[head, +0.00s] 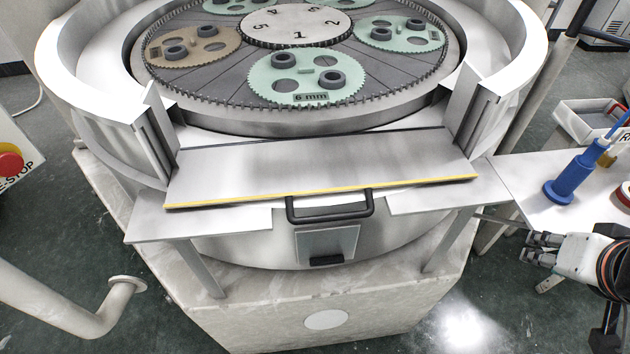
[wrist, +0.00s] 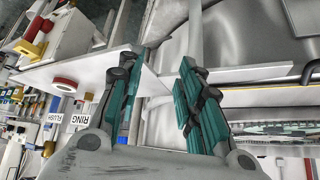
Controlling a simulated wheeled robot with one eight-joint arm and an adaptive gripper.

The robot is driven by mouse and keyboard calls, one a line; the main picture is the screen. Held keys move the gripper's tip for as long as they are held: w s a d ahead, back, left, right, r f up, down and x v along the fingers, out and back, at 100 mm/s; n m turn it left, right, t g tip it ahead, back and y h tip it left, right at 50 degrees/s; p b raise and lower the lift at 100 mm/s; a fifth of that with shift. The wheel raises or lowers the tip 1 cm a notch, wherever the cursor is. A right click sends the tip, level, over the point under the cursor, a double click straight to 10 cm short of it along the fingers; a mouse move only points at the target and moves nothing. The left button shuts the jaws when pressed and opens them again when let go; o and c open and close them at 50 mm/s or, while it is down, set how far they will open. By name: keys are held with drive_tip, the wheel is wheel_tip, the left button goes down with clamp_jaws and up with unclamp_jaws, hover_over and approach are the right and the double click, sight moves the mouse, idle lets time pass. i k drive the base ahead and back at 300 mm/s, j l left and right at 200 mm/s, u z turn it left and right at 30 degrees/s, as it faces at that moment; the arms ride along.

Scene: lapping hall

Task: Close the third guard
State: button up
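A flat metal guard panel (head: 320,167) with a yellow front edge lies folded down, nearly level, across the gap in the round machine's wall. A black bar handle (head: 330,208) sits at the middle of its front edge. No number shows on the guard, so I cannot tell whether it is the third. My gripper (head: 543,248) is at the right, below the side table and well apart from the handle. In the wrist view my gripper (wrist: 157,65) has its fingers spread with nothing held. Part of a dark handle (wrist: 311,72) shows at that view's right edge.
Toothed carrier discs (head: 302,78) sit on the lapping plate behind the guard. Wall ends (head: 470,110) flank the gap. A side table (head: 540,205) at the right holds a blue tool (head: 575,180) and a bin (head: 590,120). A red stop button (head: 10,165) is at the left.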

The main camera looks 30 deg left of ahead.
sight(287, 168)
drive_tip(key=j+u, duration=0.2)
drive_tip(key=u, duration=1.45)
drive_tip(key=k+l, duration=0.3)
drive_tip(key=k+l+u, duration=0.1)
drive_tip(key=k+l, duration=0.15)
drive_tip(key=k, duration=0.3)
